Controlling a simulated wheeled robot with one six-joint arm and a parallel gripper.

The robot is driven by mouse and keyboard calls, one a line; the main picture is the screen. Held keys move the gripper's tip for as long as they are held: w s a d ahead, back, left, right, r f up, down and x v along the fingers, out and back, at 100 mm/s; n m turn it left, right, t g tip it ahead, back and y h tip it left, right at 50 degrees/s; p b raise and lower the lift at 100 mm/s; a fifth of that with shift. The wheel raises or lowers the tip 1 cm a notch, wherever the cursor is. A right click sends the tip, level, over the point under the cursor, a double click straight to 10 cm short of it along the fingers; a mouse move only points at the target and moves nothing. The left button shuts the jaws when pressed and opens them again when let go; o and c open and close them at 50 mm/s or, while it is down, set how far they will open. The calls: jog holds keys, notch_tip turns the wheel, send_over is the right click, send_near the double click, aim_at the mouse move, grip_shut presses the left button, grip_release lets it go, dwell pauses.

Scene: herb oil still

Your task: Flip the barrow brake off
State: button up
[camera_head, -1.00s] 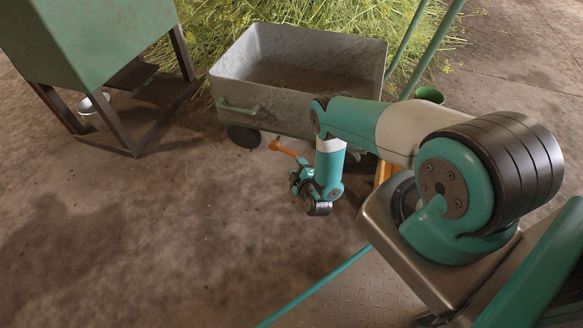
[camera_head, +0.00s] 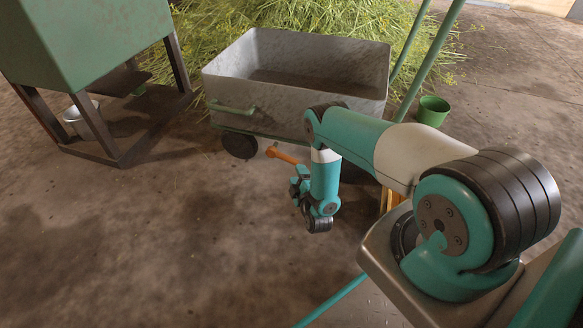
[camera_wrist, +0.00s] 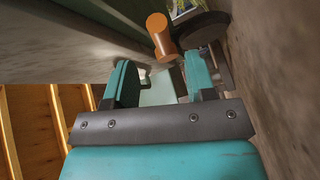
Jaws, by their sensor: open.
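The barrow (camera_head: 300,68) is a grey metal tub on dark wheels with a green handle bar (camera_head: 232,108) on its near left side. An orange brake lever (camera_head: 284,156) sticks out low beside the wheel, tilted. In the wrist view the lever's round orange end (camera_wrist: 157,24) shows ahead of the fingertips, near the right finger. My gripper (camera_wrist: 160,85) is open, its two teal fingers apart with nothing clearly held between them. In the head view my gripper (camera_head: 299,182) is low in front of the barrow, close to the lever; my arm hides part of the barrow's side.
A green still on a dark frame (camera_head: 120,158) stands at the left, with a metal pot (camera_head: 78,122) under it. Cut herbs (camera_head: 330,15) lie behind the barrow. A green bucket (camera_head: 432,111) stands at the right. The front left floor is clear.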

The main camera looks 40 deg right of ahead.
aim_at(293, 163)
jog(key=b+x, duration=0.3)
jog(key=x, duration=0.3)
jog(key=shift+w+d+f, duration=0.1)
jog(key=shift+w+f, duration=0.1)
jog(key=shift+w+d+r, duration=0.15)
jog(key=shift+w+r, duration=0.05)
jog(key=shift+w, duration=0.35)
grip_shut()
